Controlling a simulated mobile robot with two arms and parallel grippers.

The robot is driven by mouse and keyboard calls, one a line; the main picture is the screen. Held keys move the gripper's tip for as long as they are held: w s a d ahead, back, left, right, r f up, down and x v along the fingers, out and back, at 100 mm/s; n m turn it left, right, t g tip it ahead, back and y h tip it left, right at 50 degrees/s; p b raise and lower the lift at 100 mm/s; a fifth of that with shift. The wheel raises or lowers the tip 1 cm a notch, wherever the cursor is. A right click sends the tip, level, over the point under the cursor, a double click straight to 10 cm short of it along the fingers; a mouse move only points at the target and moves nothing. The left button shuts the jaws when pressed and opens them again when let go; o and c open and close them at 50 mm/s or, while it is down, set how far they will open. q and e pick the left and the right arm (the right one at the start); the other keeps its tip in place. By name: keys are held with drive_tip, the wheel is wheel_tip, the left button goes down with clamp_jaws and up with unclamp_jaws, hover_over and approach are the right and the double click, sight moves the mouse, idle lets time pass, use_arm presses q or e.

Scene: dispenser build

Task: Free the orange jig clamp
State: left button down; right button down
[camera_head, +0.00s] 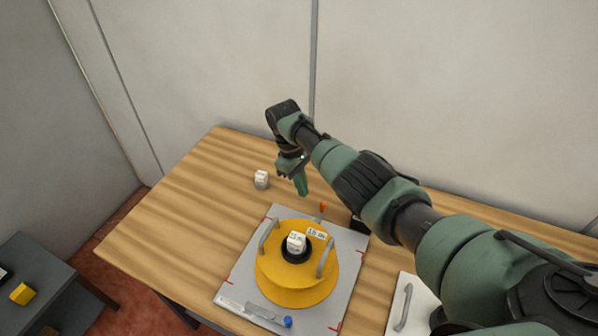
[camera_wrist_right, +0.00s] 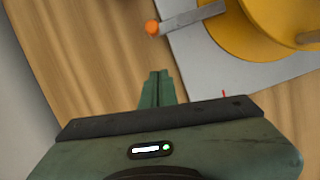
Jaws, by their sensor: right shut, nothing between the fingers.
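The orange jig clamp shows as a small orange knob (camera_head: 322,207) at the back edge of the grey jig plate (camera_head: 235,272). In the right wrist view the orange knob (camera_wrist_right: 152,28) sits at the end of a grey lever (camera_wrist_right: 190,20), which reaches towards the yellow body. The yellow round dispenser body (camera_head: 297,285) stands on the plate. My right gripper (camera_head: 303,190) is shut and empty above the table behind the plate, apart from the knob; its closed fingers also show in the right wrist view (camera_wrist_right: 157,78). My left gripper is not in view.
A small white-topped piece (camera_head: 261,179) stands on the wooden table (camera_head: 190,200) left of my right gripper. A blue-knobbed grey lever (camera_head: 287,321) lies at the plate's front. A white panel with a handle (camera_head: 405,308) is at the right. A dark side table (camera_head: 40,265) holds a yellow block.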

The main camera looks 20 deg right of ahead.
sight(316, 222)
drive_tip(key=s+p, duration=0.1)
drive_tip(key=s+d+p, duration=0.1)
drive_tip(key=p, duration=0.1)
drive_tip(key=shift+s+d+f, duration=0.15)
drive_tip(key=shift+s, duration=0.05)
drive_tip(key=shift+s+d+f+p, duration=0.15)
drive_tip(key=shift+s+d+p, duration=0.25)
drive_tip(key=shift+s+p, duration=0.2)
drive_tip(key=shift+f, duration=0.1)
